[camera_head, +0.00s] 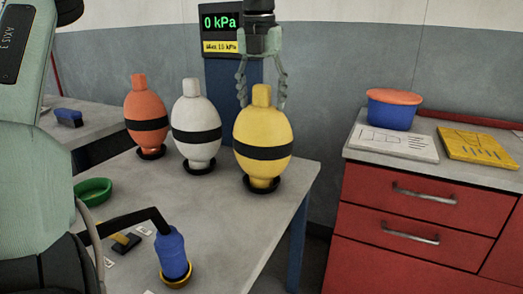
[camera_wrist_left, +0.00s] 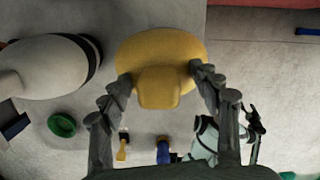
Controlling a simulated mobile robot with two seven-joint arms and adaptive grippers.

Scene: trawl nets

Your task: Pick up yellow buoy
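The yellow buoy (camera_head: 262,140) stands upright in a dark ring at the right of the table, with a black band around its middle and a narrower neck on top. My left gripper (camera_head: 262,103) points down from above, its fingers apart on either side of the neck. In the left wrist view the yellow buoy (camera_wrist_left: 160,60) fills the upper middle, and the open fingers of my left gripper (camera_wrist_left: 160,75) flank the neck with gaps visible. My right gripper cannot be made out.
A white buoy (camera_head: 196,118) and an orange buoy (camera_head: 146,108) stand to the left on the table (camera_head: 225,220). A gauge stand (camera_head: 222,70) rises behind. A red cabinet (camera_head: 420,215) stands right.

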